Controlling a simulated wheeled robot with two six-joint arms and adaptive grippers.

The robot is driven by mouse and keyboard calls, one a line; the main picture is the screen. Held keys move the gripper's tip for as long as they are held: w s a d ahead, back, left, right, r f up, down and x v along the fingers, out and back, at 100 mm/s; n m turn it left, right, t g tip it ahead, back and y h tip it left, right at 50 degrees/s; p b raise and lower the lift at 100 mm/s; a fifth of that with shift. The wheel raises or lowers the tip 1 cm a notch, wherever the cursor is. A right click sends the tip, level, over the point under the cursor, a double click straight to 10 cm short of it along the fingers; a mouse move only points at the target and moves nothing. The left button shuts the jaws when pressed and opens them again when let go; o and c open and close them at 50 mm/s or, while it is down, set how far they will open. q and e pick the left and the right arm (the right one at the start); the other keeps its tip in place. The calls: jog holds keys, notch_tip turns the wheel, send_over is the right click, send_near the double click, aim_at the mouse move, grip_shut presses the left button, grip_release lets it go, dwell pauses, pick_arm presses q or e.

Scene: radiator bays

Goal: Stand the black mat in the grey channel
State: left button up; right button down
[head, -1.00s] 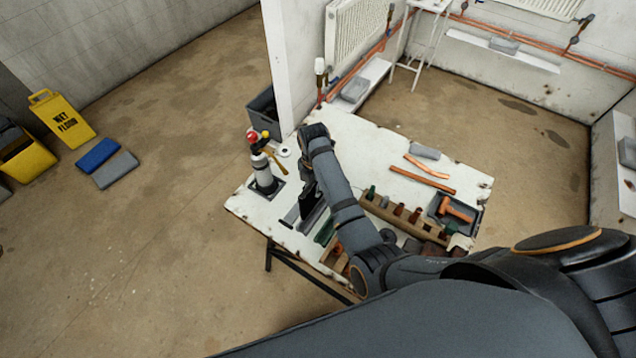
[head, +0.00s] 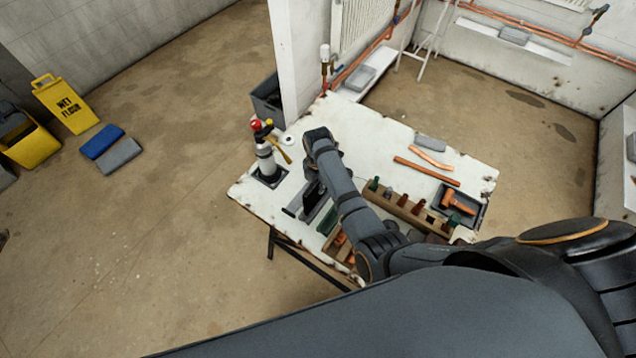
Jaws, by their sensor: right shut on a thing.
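The black mat (head: 311,196) is a small dark upright piece near the left front part of the white worktable. My right gripper (head: 313,181) is shut on it from above, mostly hidden by my own wrist and forearm. The grey channel (head: 291,211) lies on the table right at the mat's lower edge, and part of it is hidden by the mat and arm. The mat looks upright at the channel, but I cannot tell whether its lower edge is inside or just above it. My left gripper is not in view.
A torch (head: 265,155) stands left of the channel. A wooden rack (head: 407,210) with several fittings, a dark tray (head: 459,205) and copper pipes (head: 427,171) lie to the right. A grey crate (head: 267,100) stands behind the white wall end.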

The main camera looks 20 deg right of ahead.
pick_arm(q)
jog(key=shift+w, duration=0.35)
pick_arm(e)
jog(key=shift+f, duration=0.15)
jog(key=shift+f, duration=0.4)
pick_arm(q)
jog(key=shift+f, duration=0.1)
pick_arm(e)
jog(key=shift+f+b, duration=0.95)
jog(key=shift+f, duration=0.5)
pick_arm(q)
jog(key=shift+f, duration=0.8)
pick_arm(e)
jog(key=c, duration=1.3)
grip_release()
jog(key=shift+o, duration=0.2)
